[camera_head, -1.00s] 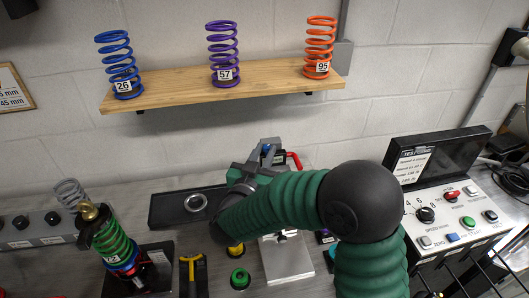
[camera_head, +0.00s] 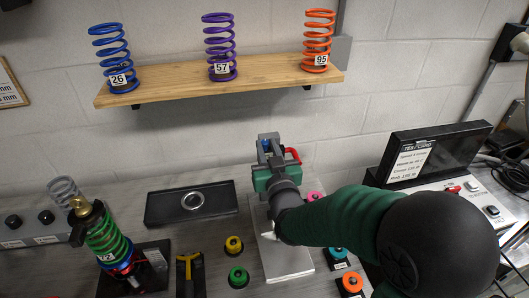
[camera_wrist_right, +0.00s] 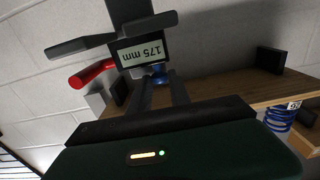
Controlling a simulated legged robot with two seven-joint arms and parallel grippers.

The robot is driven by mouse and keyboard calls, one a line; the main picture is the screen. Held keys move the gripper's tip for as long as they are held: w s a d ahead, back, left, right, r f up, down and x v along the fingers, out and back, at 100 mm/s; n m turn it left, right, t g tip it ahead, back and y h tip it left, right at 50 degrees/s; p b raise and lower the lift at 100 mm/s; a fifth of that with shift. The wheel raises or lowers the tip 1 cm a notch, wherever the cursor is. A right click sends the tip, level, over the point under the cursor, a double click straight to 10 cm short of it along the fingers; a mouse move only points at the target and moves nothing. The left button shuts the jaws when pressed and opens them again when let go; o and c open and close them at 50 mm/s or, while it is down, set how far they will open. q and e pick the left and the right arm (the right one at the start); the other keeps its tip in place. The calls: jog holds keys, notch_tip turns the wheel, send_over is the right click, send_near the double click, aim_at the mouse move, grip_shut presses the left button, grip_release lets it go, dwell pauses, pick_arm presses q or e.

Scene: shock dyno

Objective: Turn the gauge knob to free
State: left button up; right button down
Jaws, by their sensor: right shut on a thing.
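The gauge (camera_head: 270,138) stands on a grey stand at the table's back, with a red handle (camera_head: 293,155) on its right side. In the right wrist view, the gauge's display (camera_wrist_right: 142,52) reads 175 mm, upside down. The blue gauge knob (camera_wrist_right: 158,79) sits just below the display, between the fingertips of my right gripper (camera_wrist_right: 160,84). That gripper is shut on the knob, and the fingers partly hide it. In the head view, my right gripper (camera_head: 268,152) is at the gauge's front. Any free or lock marking on the knob cannot be read.
A shelf (camera_head: 180,90) with blue, purple and orange springs hangs above. A shock with a green spring (camera_head: 106,240) stands at left. A black tray (camera_head: 160,207), yellow, green and orange round pieces and a control box (camera_head: 470,189) are around the gauge.

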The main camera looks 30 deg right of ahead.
pick_arm(q)
jog(key=shift+f, duration=0.45)
pick_arm(e)
jog(key=shift+d+n+y, duration=0.3)
jog(key=shift+n+y, duration=0.5)
jog(key=shift+y, duration=0.4)
pick_arm(q)
jog(key=shift+r, duration=0.25)
pick_arm(e)
jog(key=shift+d+n+y, duration=0.2)
jog(key=shift+n+y, duration=1.2)
jog(key=shift+y, duration=0.8)
jog(key=shift+r, duration=0.15)
jog(key=c, duration=1.3)
grip_release()
pick_arm(q)
jog(key=shift+a, duration=0.15)
pick_arm(e)
jog(key=shift+o, duration=0.2)
jog(key=shift+a, duration=0.15)
jog(key=shift+t, duration=0.3)
